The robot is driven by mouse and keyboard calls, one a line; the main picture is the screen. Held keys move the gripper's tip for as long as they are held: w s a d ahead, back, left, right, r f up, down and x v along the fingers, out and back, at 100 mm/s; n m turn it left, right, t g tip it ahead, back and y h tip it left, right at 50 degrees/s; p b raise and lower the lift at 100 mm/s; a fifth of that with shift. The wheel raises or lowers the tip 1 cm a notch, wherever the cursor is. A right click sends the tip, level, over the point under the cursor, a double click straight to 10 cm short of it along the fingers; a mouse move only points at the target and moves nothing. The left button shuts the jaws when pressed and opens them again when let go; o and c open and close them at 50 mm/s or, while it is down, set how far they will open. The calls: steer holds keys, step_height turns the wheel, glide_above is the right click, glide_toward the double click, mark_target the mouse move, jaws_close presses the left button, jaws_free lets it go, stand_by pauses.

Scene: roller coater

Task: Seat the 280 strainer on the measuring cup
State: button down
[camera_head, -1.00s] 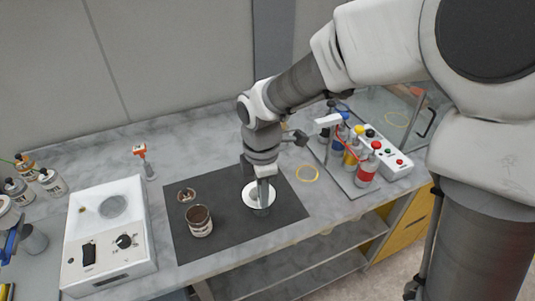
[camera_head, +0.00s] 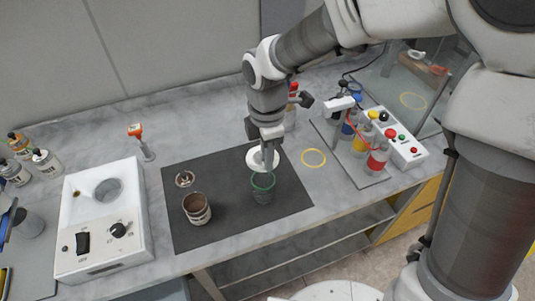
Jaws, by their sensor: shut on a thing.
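My gripper (camera_head: 268,152) points down over the dark mat (camera_head: 235,225). It is shut on a white, round, disc-like piece, which I take for the 280 strainer (camera_head: 255,163). The piece appears just behind or above a greenish-rimmed cup (camera_head: 263,190), which I take for the measuring cup. The cup stands upright on the mat. The two sit close together in the picture, with the cup's dark opening showing below the disc. I cannot tell the height between them. The fingertips partly hide the disc.
A brown-filled can (camera_head: 197,208) and a small lid-like piece (camera_head: 184,180) are on the mat's left. A white machine (camera_head: 103,220) stands farther left. A yellow ring (camera_head: 313,158) lies right of the mat, before several bottles (camera_head: 377,158) and a button box (camera_head: 398,140).

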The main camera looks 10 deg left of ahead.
steer(key=shift+f+b, duration=1.55)
steer(key=shift+f, duration=0.9)
steer(key=shift+f+b, duration=1)
steer(key=shift+f, duration=0.9)
steer(key=shift+f, duration=0.2)
steer(key=shift+s+d+f+b, duration=0.1)
steer(key=shift+f+b, duration=0.4)
steer(key=shift+f, duration=0.2)
steer(key=shift+r, duration=0.15)
steer(key=c, duration=0.8)
jaws_free()
steer(key=shift+r+p, duration=0.15)
steer(key=shift+p, duration=0.15)
